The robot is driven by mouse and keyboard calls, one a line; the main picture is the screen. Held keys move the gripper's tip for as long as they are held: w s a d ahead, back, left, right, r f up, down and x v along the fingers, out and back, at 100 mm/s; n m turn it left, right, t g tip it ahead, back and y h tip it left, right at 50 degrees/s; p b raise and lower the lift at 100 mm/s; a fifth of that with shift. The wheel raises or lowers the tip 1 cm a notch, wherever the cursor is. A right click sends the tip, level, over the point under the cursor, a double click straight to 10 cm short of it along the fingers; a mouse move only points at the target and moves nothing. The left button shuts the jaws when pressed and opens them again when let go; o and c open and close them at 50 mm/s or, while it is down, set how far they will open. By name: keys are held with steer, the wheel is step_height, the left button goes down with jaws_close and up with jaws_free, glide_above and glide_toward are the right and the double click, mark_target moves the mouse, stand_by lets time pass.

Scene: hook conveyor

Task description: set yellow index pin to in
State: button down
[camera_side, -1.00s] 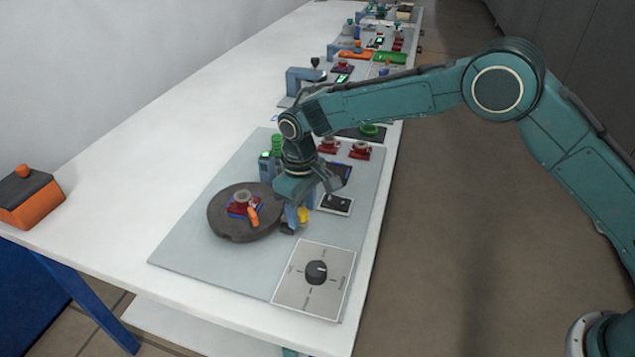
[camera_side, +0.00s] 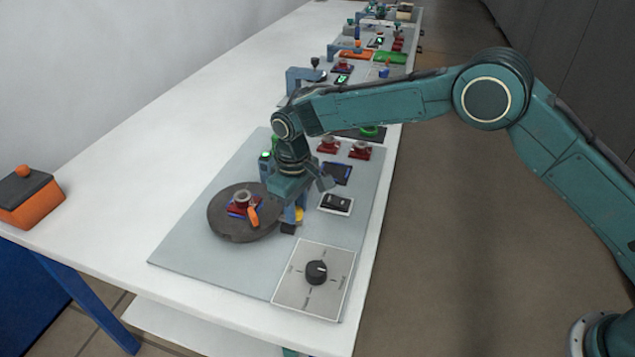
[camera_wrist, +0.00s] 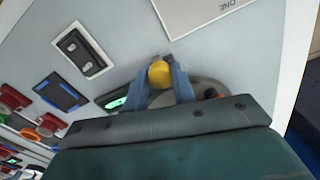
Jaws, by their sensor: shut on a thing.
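The yellow index pin (camera_side: 299,214) shows as a small yellow knob at the right edge of the round dark turntable (camera_side: 228,228). In the wrist view the yellow knob (camera_wrist: 159,73) sits between the two blue-grey fingers of my gripper (camera_wrist: 160,80). My gripper (camera_side: 295,206) is shut on the knob. The pin's shaft is hidden by the fingers, so how far it is inserted cannot be seen. A red and blue fixture (camera_side: 243,205) with an orange lever (camera_side: 253,216) sits on the turntable.
A dial panel (camera_side: 316,273) lies in front on the grey plate. A black rocker switch (camera_side: 336,203) and red parts (camera_side: 360,151) lie to the right and behind. An orange box (camera_side: 28,197) stands far left. The white table between is clear.

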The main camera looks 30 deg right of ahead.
steer(key=shift+w+a, duration=0.25)
steer(key=shift+a, duration=0.05)
steer(key=c, duration=1.1)
jaws_free()
steer(key=shift+c, duration=0.2)
step_height(320, 180, up, 14)
